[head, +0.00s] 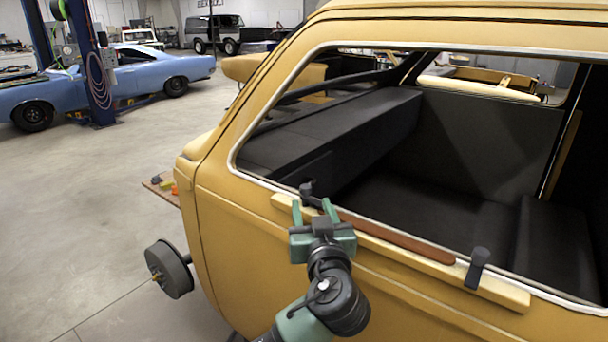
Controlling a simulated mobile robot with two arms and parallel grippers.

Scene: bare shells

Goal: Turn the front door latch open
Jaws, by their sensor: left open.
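A pale wooden rail (500,288) runs along the lower sill of the yellow car shell's window. A small dark latch (307,189) stands at its left part, toward the dark dashboard-like block. A second dark latch (477,267) stands upright near the rail's right end. My left gripper (314,208), green and dark grey, is open just in front of the left latch. Its two fingers point up at the latch, one on each side in the picture. The gripper hides the latch's lower part. I cannot tell whether they touch. My right gripper is not in view.
A brown grip bar (398,238) lies along the rail between the latches. The yellow body (235,228) stands close under the rail. A dark round wheel-like part (168,270) is at lower left. Open grey floor (90,210) lies left; a blue car (140,78) stands beyond.

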